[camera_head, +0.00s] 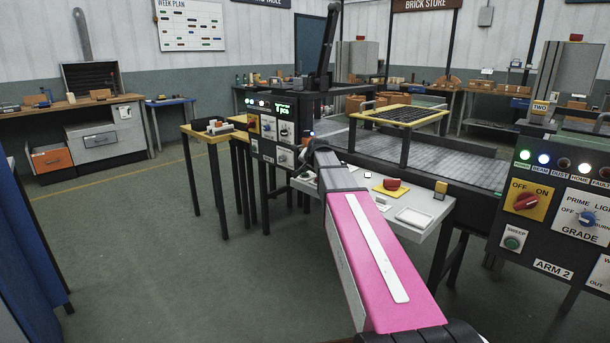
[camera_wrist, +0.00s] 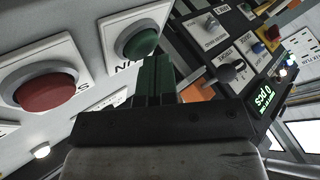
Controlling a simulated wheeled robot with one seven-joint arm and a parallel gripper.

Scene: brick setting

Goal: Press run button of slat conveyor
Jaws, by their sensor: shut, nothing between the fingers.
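The run button is a round green button (camera_wrist: 137,42) on a white plate whose label ends in "UN", top centre of the wrist view. A larger red button (camera_wrist: 42,88) on a white plate lies to its left. My gripper (camera_wrist: 156,62) is shut and empty; its dark green fingers point up at the lower right edge of the green button. I cannot tell whether they touch it. In the head view the slat conveyor (camera_head: 468,168) runs behind my arm as a grey slatted belt. My gripper is hidden there behind my arm, and the green and red buttons cannot be made out.
A black control panel (camera_head: 270,134) with knobs and a green display stands left of my arm; its knobs and display (camera_wrist: 267,104) show at right in the wrist view. Another panel (camera_head: 550,225) stands far right. Floor at left is clear.

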